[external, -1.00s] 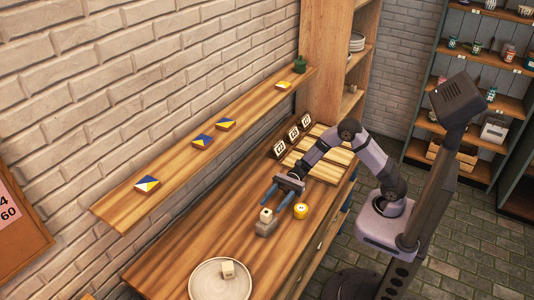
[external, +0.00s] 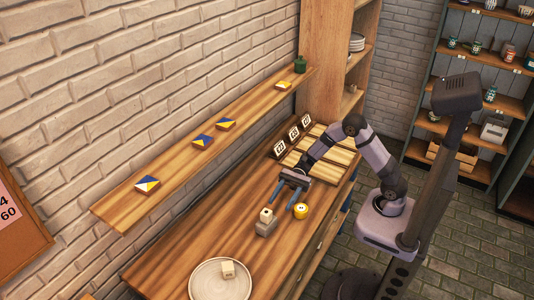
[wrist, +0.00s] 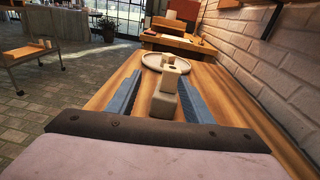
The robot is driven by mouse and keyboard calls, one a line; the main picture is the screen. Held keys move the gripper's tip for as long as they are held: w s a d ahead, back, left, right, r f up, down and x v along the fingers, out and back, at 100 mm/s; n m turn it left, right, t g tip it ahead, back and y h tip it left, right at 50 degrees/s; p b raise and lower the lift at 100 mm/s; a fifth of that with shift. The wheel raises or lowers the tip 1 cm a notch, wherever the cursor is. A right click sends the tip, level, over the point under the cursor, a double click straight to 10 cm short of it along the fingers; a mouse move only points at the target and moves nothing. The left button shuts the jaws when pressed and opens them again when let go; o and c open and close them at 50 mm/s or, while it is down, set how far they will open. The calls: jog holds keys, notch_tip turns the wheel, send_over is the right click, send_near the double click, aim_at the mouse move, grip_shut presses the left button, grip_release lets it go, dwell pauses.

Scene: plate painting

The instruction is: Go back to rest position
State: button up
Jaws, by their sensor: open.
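My gripper (external: 290,194) is open and empty above the wooden counter, its two blue fingers spread apart.
A wall shelf (external: 178,168) above the counter holds several blue, white and yellow tiles and a green jar (external: 300,65). The counter's middle left is clear.

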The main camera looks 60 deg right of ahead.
jog(key=s+d+n+g+h+p, duration=0.3)
jog(key=s+d+n+h+p, duration=0.5)
jog(key=s, duration=0.5)
jog(key=s+d+r+n+t+h+p, duration=0.2)
jog(key=d+n+h, duration=0.7)
jog(key=d, duration=0.7)
jog(key=r+t+p, duration=0.1)
jog(key=p, duration=0.1)
jog(key=shift+d+t+p, duration=0.15)
jog(key=shift+t+p, duration=0.2)
jog(key=shift+t, duration=0.05)
